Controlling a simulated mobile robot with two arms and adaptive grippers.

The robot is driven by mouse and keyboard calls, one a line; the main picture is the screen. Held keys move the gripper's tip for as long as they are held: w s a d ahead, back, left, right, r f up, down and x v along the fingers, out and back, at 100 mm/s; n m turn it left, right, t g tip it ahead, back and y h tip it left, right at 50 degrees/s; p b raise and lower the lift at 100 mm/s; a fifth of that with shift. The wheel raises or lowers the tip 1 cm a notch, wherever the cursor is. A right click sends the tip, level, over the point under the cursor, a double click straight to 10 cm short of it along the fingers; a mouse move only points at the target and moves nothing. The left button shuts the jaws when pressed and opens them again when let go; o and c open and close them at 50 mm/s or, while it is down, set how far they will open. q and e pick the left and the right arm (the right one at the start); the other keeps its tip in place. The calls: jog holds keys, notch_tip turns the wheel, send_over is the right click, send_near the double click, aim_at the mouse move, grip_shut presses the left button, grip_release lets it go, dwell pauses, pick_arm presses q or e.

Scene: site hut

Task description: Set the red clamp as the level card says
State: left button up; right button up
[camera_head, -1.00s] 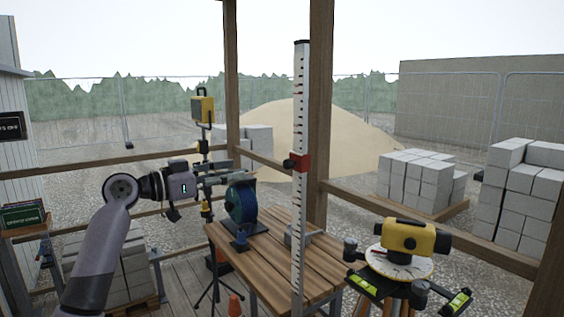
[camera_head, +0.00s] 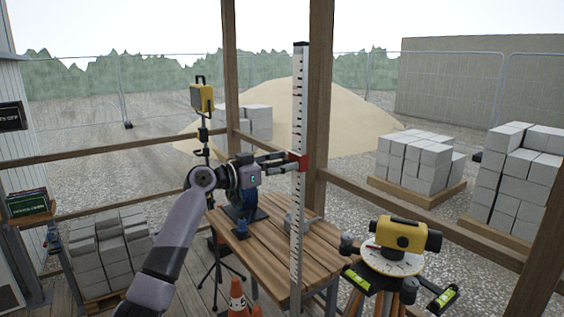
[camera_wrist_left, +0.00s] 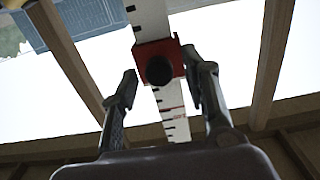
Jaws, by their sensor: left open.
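The red clamp (camera_head: 303,161) sits on the upright white staff (camera_head: 298,225) with black marks. In the left wrist view the red clamp (camera_wrist_left: 157,60) shows its round black knob facing me. My left gripper (camera_head: 291,160) is at the clamp's height, by its left side. In the left wrist view its two fingers (camera_wrist_left: 162,84) are open, one to each side of the clamp and staff, with a gap on the left. The level card cannot be made out for certain. My right gripper is in no view.
A yellow level (camera_head: 402,234) on a tripod is at right. An orange cone (camera_head: 237,297) stands low in front. A wooden post (camera_head: 320,110) rises close behind the staff.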

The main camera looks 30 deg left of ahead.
pick_arm(q)
grip_shut()
dwell(0.5)
dwell(0.3)
